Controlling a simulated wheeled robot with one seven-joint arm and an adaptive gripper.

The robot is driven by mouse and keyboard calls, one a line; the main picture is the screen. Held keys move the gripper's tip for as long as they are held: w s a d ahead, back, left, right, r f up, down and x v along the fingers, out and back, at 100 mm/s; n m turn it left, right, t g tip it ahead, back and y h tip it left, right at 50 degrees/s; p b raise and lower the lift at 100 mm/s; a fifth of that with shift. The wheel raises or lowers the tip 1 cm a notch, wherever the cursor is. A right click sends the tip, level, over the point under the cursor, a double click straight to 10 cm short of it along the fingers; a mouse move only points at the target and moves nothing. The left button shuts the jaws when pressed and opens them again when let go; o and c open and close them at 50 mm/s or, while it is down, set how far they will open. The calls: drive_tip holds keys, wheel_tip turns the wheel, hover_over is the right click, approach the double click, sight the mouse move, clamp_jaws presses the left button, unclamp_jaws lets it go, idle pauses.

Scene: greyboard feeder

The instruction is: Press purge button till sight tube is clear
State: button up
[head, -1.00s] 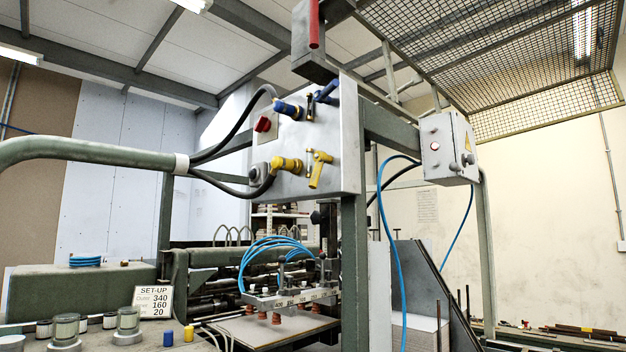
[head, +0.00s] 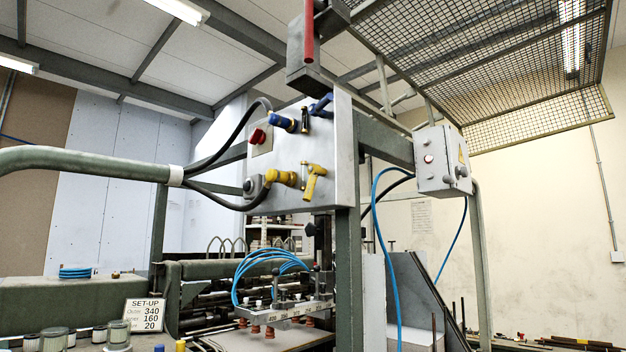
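A grey control panel (head: 338,150) hangs on the green frame in the middle of the head view. It carries a red knob (head: 258,136), a blue fitting (head: 283,123) with a blue lever, and a yellow fitting (head: 281,178) with a yellow lever (head: 313,183). A smaller grey box (head: 433,145) on the right has a pale round button (head: 428,158), another small button below and a dark knob on its side. I cannot tell which button is the purge button. I cannot make out a sight tube for certain. My gripper is not in view.
Green pipe (head: 80,160) and black hoses cross the left. A red-handled part (head: 309,45) stands above the panel. Below are suction cups on a bar (head: 290,306) with blue hoses. A set-up sign (head: 145,313) and jars stand lower left. Mesh guard (head: 500,80) hangs overhead.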

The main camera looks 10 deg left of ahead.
clamp_jaws()
idle(1.1)
